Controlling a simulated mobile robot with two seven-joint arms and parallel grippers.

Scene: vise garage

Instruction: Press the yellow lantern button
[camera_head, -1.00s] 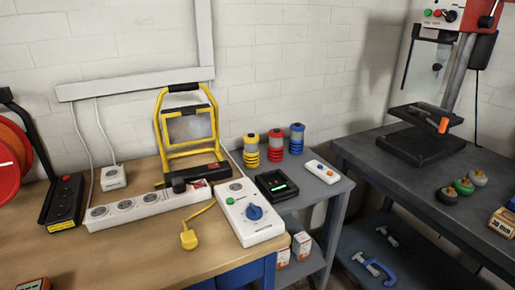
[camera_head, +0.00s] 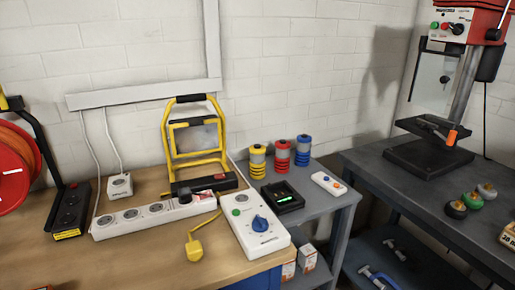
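A yellow-framed work lamp (camera_head: 197,143) with a black handle and black base stands upright on the wooden bench. A small red switch (camera_head: 219,177) shows on its base. A yellow banded cylinder (camera_head: 257,162), possibly a lantern, stands on the grey side table, left of a red one (camera_head: 282,158) and a blue one (camera_head: 303,150). I cannot make out a button on the yellow cylinder. Neither of my grippers is in view.
A white power strip (camera_head: 130,221) lies before the lamp, with a yellow plug (camera_head: 195,248) nearby. A white control box (camera_head: 255,225) with a blue knob sits at the bench's right end. A drill press (camera_head: 430,150) stands on the right table.

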